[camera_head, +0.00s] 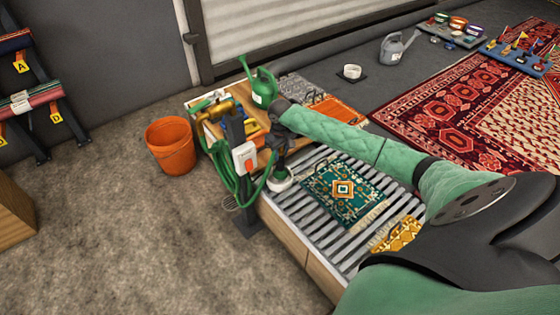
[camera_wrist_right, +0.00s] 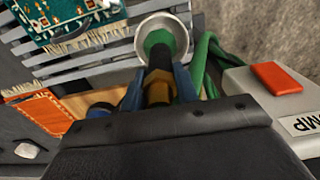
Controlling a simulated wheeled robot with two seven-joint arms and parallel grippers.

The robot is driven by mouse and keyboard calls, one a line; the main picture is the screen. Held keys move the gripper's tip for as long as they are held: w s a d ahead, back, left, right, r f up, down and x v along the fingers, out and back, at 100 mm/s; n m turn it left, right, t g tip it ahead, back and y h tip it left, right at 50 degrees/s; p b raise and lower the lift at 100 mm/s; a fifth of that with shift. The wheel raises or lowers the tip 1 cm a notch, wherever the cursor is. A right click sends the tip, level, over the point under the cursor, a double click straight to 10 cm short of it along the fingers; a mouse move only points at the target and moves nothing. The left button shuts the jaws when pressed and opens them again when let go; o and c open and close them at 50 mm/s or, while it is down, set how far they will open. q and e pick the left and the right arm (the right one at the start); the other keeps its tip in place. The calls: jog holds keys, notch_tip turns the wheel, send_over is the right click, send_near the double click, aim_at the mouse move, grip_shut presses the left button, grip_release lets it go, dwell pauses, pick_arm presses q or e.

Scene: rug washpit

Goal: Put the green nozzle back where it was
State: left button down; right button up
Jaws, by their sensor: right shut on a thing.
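My right gripper (camera_head: 279,160) points down beside the post, over the near left end of the slatted bench. It is shut on the green nozzle (camera_head: 280,182), whose pale round head faces down. In the right wrist view the nozzle (camera_wrist_right: 158,42) shows a white rim, a green middle and a dark and brass body between the blue fingers of the gripper (camera_wrist_right: 158,80). A green hose (camera_head: 228,175) hangs in loops from the brass tap (camera_head: 215,110) and runs toward the nozzle. I cannot tell whether the nozzle touches the slats. My left gripper is out of view.
A white switch box (camera_head: 244,156) with a red button is on the post, close to the gripper. A green watering can (camera_head: 263,88) stands behind. A small teal rug (camera_head: 343,190) lies on the slats (camera_head: 310,215). An orange bucket (camera_head: 170,146) stands on the floor at left.

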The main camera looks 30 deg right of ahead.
aim_at(280, 160)
jog(key=shift+w+a+f, duration=0.1)
jog(key=shift+a+f, duration=0.05)
jog(key=shift+f, duration=0.15)
notch_tip(280, 160, down, 4)
jog(key=shift+r+b, duration=0.2)
jog(key=shift+b, duration=0.1)
jog(key=o, duration=1)
notch_tip(280, 160, up, 12)
jog(key=shift+r+p, duration=0.1)
jog(key=shift+p, duration=0.55)
